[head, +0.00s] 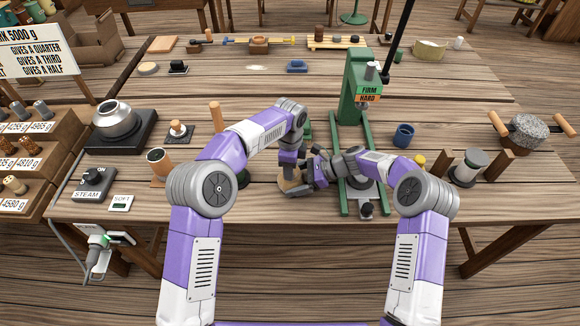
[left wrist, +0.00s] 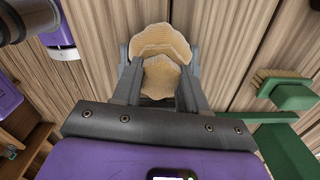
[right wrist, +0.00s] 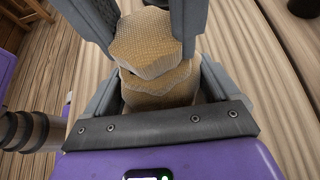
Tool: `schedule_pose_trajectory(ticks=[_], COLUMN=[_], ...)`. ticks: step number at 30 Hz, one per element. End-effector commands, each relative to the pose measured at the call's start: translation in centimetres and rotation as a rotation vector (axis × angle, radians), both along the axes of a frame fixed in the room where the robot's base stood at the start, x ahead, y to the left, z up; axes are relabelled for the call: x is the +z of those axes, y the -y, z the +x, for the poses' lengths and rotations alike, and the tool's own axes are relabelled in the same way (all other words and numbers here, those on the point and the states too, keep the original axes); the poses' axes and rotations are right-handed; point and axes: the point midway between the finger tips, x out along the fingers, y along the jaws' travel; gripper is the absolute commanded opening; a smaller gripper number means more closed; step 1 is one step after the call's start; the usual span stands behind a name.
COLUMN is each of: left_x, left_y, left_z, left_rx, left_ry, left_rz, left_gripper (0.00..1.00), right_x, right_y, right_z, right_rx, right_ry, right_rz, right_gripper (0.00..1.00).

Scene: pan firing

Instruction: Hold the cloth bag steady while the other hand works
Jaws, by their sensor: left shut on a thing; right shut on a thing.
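The cloth bag (head: 291,184) is a small tan woven bundle on the table, left of the green press, mostly hidden by my grippers in the head view. My left gripper (head: 288,172) comes down from above and is shut on the bag. It shows between the fingers in the left wrist view (left wrist: 159,65). My right gripper (head: 306,183) reaches in from the right and is also shut on the bag. In the right wrist view the bag (right wrist: 150,45) fills the space between the fingers, its weave clear.
The green press (head: 355,95) with a FIRM/HARD label stands just right and behind. A blue cup (head: 403,136), a spool-like device (head: 468,168) and a stone-grey pot (head: 527,132) sit to the right. A steam control box (head: 92,184) and a metal pot (head: 118,120) are at left.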

Motion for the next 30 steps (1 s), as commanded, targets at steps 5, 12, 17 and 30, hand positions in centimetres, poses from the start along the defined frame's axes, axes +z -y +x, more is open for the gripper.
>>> schedule_pose_trajectory(ticks=[5,12,17,30], left_x=[-0.06,-0.06,-0.06,0.28], left_y=[-0.05,-0.05,-0.05,-0.01], left_z=[0.01,0.01,0.01,0.02], left_rx=[-0.015,-0.016,-0.015,-0.015], left_ry=[-0.001,-0.001,-0.001,0.0], left_rz=[0.001,0.001,0.001,0.0], left_gripper=[0.12,0.12,0.53,0.69], right_x=[-0.05,-0.05,-0.05,-0.05], right_y=[0.03,0.03,0.03,0.03], right_z=[-0.02,-0.02,-0.02,-0.01], right_rx=[0.0,0.0,0.0,0.0], right_ry=[-0.001,-0.001,-0.001,-0.001], right_rz=[-0.001,-0.001,-0.001,-0.001], right_gripper=[0.71,0.71,0.71,0.71])
